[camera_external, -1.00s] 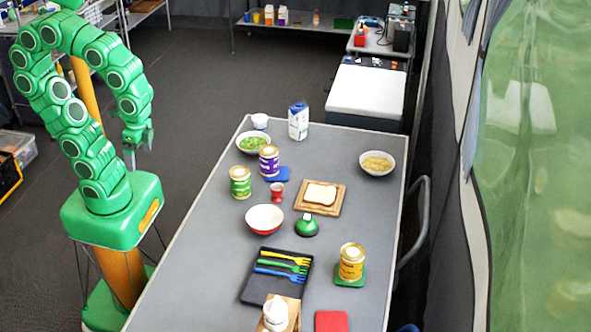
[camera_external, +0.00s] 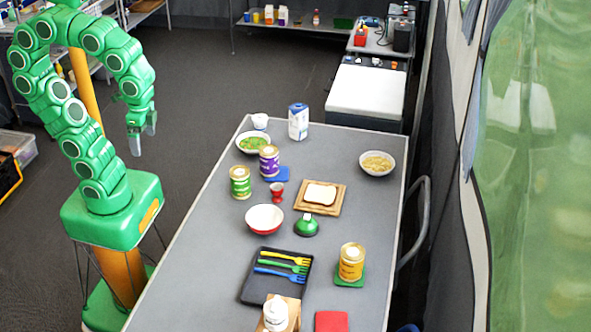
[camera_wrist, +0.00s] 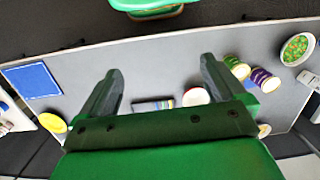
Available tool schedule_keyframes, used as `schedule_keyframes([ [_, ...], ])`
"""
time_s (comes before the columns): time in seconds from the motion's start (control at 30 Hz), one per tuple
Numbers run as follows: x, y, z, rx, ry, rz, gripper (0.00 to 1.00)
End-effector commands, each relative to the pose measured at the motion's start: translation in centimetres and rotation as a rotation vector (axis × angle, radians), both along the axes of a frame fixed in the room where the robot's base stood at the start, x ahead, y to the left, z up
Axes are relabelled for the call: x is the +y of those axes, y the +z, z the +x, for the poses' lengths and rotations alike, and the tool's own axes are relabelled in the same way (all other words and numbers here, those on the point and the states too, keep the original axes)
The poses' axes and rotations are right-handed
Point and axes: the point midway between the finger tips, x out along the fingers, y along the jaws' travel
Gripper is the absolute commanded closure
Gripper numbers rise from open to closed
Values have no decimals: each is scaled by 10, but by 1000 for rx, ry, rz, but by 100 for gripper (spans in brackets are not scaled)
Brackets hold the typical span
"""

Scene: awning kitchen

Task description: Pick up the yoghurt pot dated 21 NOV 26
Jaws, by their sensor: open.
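No date is legible in any view, so I cannot tell which item is the pot dated 21 NOV 26. A small white pot (camera_external: 260,121) stands at the table's far left corner. A white container (camera_external: 275,314) stands on a wooden block at the near edge, partly cut off. Green (camera_external: 240,183), purple (camera_external: 269,161) and yellow (camera_external: 351,262) labelled tins with gold lids stand on the table. My gripper (camera_external: 143,143) is open and empty, left of the table's edge in the external view. Its two spread fingers show in the wrist view (camera_wrist: 160,68).
The table's left strip is clear.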

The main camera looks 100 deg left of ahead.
Motion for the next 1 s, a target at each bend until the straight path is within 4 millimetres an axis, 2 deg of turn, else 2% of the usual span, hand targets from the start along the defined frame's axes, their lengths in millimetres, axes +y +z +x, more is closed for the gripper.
schedule_keyframes([
  [0.27,35,3,36,-82,90,72,3],
  [0.47,77,9,71,-174,180,152,3],
  [0.57,111,14,95,-237,241,213,3],
  [0.8,207,37,149,-419,374,370,3],
  [1.0,287,58,179,-558,448,488,3],
])
